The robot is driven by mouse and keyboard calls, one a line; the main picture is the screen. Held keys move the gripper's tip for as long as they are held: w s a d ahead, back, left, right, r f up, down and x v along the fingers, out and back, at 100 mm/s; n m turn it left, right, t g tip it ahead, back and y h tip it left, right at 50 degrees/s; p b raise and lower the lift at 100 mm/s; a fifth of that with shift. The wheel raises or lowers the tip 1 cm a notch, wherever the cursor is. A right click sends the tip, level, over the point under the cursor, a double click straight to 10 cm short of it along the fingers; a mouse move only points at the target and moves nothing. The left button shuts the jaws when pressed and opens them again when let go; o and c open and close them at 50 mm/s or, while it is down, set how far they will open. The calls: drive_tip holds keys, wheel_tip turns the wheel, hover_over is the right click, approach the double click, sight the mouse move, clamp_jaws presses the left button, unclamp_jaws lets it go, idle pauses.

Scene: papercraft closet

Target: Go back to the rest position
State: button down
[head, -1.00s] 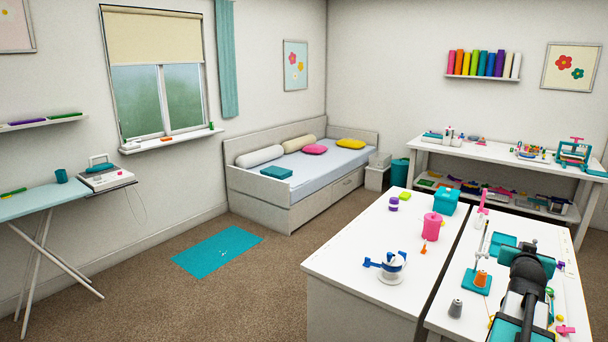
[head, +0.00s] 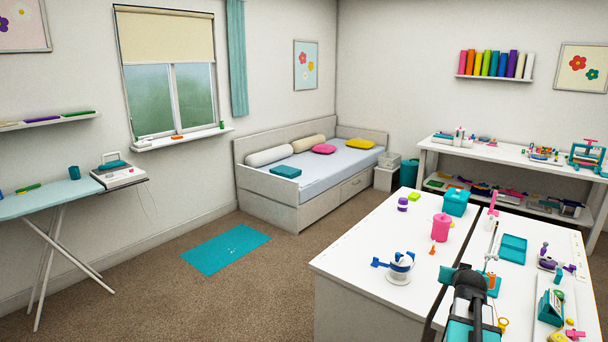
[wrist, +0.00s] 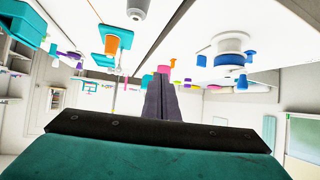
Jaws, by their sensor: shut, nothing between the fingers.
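My gripper (wrist: 161,95) shows in the wrist view with its two dark fingers closed together and nothing between them. The wrist picture is upside down, with the white tabletops along its upper part. In the head view my arm reaches in from the bottom edge over the white worktables, and my gripper's dark end hides part of the tabletop. An orange spool (head: 490,281) on a teal base stands beside it; the spool also shows in the wrist view (wrist: 112,44). I cannot see the fingertips clearly in the head view.
The left white table (head: 370,262) carries a blue-and-white round device (head: 400,268), a pink canister (head: 440,228) and a teal box (head: 456,202). Teal trays and small tools lie on the right table. Carpet (head: 150,300) is open left of the tables; a bed (head: 300,205) stands behind.

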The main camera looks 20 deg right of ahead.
drive_tip(key=w+a+f+n+g+y, duration=0.25)
drive_tip(key=a+f, duration=0.55)
drive_tip(key=a, duration=0.6)
drive_tip(key=w+a+f+n+g+y, duration=0.1)
drive_tip(key=w+a+f+n+y, duration=0.15)
drive_tip(key=a+f, duration=0.85)
drive_tip(key=s+a+f+n+g+y, duration=0.1)
drive_tip(key=s+a+f+g, duration=0.2)
drive_tip(key=a, duration=0.6)
drive_tip(key=s+a+f+n+g+y, duration=0.1)
drive_tip(key=s+a+f, duration=0.3)
drive_tip(key=a, duration=0.5)
drive_tip(key=s+a+f+n+g, duration=0.1)
drive_tip(key=s+a+f, duration=0.1)
drive_tip(key=s+a, duration=0.5)
drive_tip(key=s+a+f+g+b, duration=0.1)
drive_tip(key=s+f+g+b, duration=0.2)
drive_tip(key=s+f, duration=0.8)
drive_tip(key=s+a+f+g+b, duration=0.1)
drive_tip(key=s+f+g+b, duration=0.2)
drive_tip(key=s+f+b, duration=0.4)
drive_tip(key=x, duration=1.2)
drive_tip(key=shift+a, duration=0.2)
drive_tip(key=shift+f, duration=0.1)
